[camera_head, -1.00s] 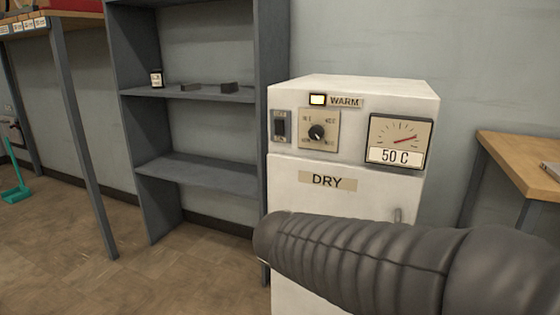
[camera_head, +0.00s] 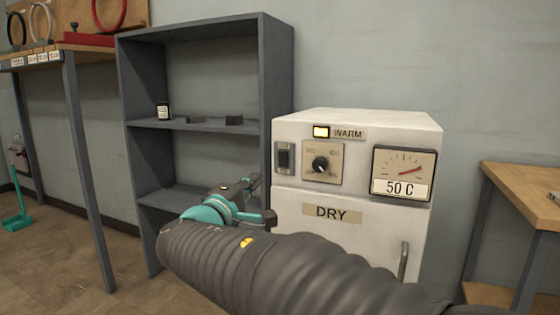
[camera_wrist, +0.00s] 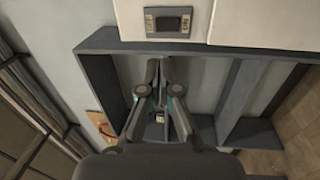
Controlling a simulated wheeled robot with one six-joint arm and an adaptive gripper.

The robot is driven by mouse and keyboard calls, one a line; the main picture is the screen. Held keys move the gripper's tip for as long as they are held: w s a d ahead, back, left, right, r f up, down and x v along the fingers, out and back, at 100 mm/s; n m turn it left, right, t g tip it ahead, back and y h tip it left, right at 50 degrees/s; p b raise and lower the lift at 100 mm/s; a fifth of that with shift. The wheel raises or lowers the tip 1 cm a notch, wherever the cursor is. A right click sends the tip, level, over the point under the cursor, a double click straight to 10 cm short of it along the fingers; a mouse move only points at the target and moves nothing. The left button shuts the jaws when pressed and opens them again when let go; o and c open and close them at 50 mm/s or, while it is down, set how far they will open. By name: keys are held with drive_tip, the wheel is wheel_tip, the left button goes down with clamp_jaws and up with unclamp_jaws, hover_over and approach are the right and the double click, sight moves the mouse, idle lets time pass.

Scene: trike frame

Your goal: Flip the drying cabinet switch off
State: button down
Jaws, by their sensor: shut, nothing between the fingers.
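The white drying cabinet (camera_head: 360,120) stands right of centre in the head view. Its dark rocker switch (camera_head: 284,158) is at the upper left of its front, left of a round knob (camera_head: 321,165). The WARM lamp (camera_head: 321,132) glows yellow. My gripper (camera_head: 262,197), teal and dark grey, is shut and empty, below and left of the switch. In the wrist view its fingertips (camera_wrist: 160,64) are close together, apart from the switch.
The gauge (camera_head: 404,173) reads 50 C. The cabinet's door handle (camera_head: 404,262) is near my arm. A wooden table (camera_head: 525,190) stands at the right.

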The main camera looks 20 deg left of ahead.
sight(283, 156)
idle(0.3)
drive_tip(key=w, duration=0.4)
drive_tip(key=w+r+p, duration=0.1)
drive_tip(key=w, duration=0.4)
drive_tip(key=w+p, duration=0.1)
drive_tip(key=w, duration=0.4)
drive_tip(key=shift+r, duration=0.3)
